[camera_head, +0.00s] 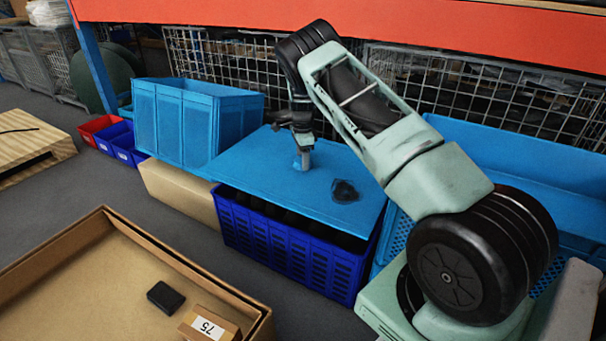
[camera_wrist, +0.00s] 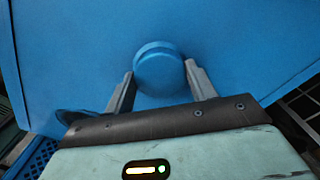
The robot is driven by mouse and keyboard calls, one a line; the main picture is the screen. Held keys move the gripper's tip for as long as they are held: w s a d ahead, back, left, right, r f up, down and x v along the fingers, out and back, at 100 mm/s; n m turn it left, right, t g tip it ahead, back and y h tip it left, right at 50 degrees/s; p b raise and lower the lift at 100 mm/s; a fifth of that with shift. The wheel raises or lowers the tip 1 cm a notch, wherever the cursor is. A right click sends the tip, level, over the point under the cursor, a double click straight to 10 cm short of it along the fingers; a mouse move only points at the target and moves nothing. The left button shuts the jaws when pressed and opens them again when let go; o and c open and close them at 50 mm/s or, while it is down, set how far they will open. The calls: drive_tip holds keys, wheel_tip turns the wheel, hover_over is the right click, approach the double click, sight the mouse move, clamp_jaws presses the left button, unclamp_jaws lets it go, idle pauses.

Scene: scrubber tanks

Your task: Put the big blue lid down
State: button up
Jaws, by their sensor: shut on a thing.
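The big blue lid (camera_head: 260,170) is a flat light-blue panel with a round knob (camera_wrist: 158,68) on top. It lies over the dark-blue slatted crate (camera_head: 290,245), offset from it, with a dark gap between lid and crate rim at the front. I cannot tell whether it touches the crate at the back. My gripper (camera_head: 303,150) points down at the knob. In the wrist view my gripper (camera_wrist: 160,85) has a finger on each side of the knob and is shut on it. A small dark lump (camera_head: 345,190) lies on the lid.
A tall light-blue bin (camera_head: 185,125) and a tan box (camera_head: 180,192) stand left of the crate. More light-blue bins (camera_head: 510,150) stand at right. Wire cages (camera_head: 225,55) are behind, under an orange beam (camera_head: 400,30). A large cardboard box (camera_head: 100,270) fills the front left.

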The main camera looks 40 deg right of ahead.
drive_tip(key=shift+f+b, duration=0.9)
drive_tip(key=shift+f, duration=1.5)
drive_tip(key=shift+f, duration=0.1)
drive_tip(key=o, duration=1.1)
